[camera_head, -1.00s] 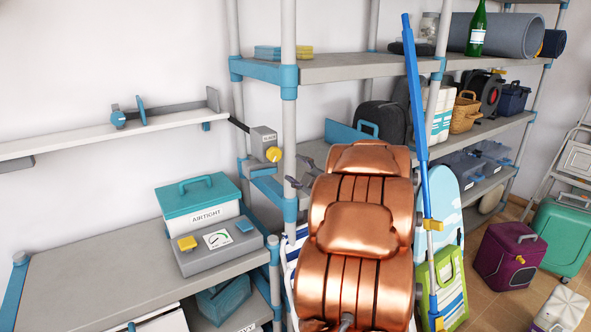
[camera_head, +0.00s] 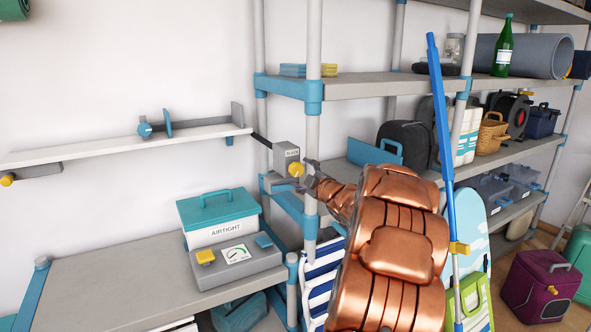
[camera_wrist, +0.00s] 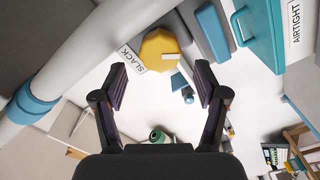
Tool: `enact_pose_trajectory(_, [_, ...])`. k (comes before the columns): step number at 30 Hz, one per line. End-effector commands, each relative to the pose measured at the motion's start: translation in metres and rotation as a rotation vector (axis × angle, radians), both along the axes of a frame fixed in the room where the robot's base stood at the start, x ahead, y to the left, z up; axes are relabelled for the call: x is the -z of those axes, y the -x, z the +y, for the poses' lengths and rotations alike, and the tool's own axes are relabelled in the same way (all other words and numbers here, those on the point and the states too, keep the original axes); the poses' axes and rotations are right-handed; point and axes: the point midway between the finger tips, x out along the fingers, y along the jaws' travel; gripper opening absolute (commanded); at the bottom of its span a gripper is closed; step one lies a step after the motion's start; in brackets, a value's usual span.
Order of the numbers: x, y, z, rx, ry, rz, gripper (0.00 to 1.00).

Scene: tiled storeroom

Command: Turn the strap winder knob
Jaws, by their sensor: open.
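The strap winder is a small grey box (camera_head: 286,153) on the shelf post, with a yellow knob (camera_head: 297,169) on its front. In the wrist view the faceted yellow knob (camera_wrist: 160,48) sits ahead of my fingertips, with a white SLACK label (camera_wrist: 131,60) beside it. My gripper (camera_wrist: 161,78) is open, its two dark fingers apart on either side of the line to the knob, with nothing between them. In the head view my gripper (camera_head: 311,176) is just right of the knob; whether it touches is unclear there.
A dark strap (camera_head: 260,138) runs from the box to a white wall shelf (camera_head: 110,147). Below are a teal-lidded AIRTIGHT box (camera_head: 218,222) and a grey gauge unit (camera_head: 236,263) on a bench. The upright shelf post (camera_head: 312,130) stands close by my gripper. A blue pole (camera_head: 443,150) leans right.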

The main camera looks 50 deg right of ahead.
Motion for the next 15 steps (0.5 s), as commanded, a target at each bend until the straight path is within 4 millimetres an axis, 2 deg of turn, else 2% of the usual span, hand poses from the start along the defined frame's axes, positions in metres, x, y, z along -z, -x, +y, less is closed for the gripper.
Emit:
enact_pose_trajectory(6, [-0.002, -0.027, -0.008, -0.002, 0.001, -0.001, 0.72])
enact_pose_trajectory(15, [0.001, -0.045, -0.014, -0.001, -0.002, 0.000, 0.72])
